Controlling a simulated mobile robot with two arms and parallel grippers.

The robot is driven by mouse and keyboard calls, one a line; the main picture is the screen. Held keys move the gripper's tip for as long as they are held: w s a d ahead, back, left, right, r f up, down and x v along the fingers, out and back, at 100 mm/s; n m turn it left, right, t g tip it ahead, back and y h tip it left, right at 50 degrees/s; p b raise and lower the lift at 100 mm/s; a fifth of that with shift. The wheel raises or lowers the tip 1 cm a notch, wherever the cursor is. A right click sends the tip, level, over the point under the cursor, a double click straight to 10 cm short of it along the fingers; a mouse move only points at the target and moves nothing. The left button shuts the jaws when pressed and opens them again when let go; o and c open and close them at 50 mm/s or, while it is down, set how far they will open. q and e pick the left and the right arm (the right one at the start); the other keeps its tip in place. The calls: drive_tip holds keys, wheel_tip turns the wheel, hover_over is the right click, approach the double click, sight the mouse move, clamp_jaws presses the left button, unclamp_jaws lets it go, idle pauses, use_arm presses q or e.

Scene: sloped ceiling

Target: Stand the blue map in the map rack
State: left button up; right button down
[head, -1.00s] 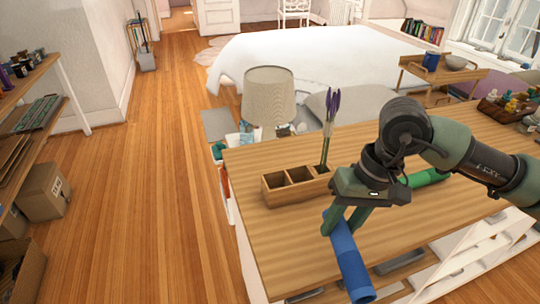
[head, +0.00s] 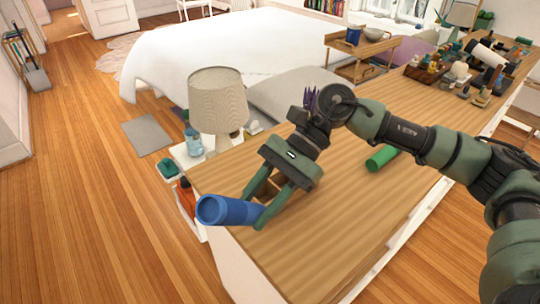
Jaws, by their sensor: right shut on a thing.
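The blue map (head: 228,210) is a rolled tube. It lies nearly level in my right gripper (head: 254,212), whose green fingers are shut on its right end. Its open end points left, in front of the table's left edge in the picture. The wooden rack (head: 262,186), a low box with compartments, is mostly hidden behind the gripper; only a small part shows between the fingers. Purple flowers (head: 309,98) show just behind the wrist. My left gripper is not in view.
A green roll (head: 381,158) lies on the wooden table (head: 340,215). A lamp (head: 218,100) stands beyond the table's left end. Small items crowd the far right. A tall stand (head: 35,75) is on the floor at far left. The table's front is clear.

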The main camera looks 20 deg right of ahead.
drive_tip(key=w+d+r+m+t+y, duration=0.2)
drive_tip(key=w+m+t+y, duration=0.2)
drive_tip(key=m+t+y, duration=0.15)
drive_tip(key=m+t+p, duration=0.1)
drive_tip(key=m+t, duration=0.5)
hover_over(272, 183)
drive_tip(key=s, duration=0.3)
drive_tip(key=f, duration=0.1)
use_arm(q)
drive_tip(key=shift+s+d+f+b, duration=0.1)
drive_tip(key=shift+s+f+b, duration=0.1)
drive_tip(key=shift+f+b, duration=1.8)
use_arm(e)
drive_tip(key=shift+y, duration=0.45)
drive_tip(key=shift+w+a+f+b, duration=0.1)
drive_tip(key=shift+a+f, duration=0.05)
drive_tip(key=shift+f, duration=1.1)
drive_tip(key=shift+w+a+f+b, duration=0.1)
drive_tip(key=shift+a+f, duration=0.1)
drive_tip(key=shift+f, duration=1)
drive_tip(key=shift+w+a+f+b, duration=0.1)
drive_tip(key=shift+a+f, duration=0.05)
drive_tip(key=shift+f, duration=1.1)
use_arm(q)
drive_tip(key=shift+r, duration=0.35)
use_arm(e)
drive_tip(key=c, duration=0.9)
unclamp_jaws()
drive_tip(key=shift+o, duration=0.2)
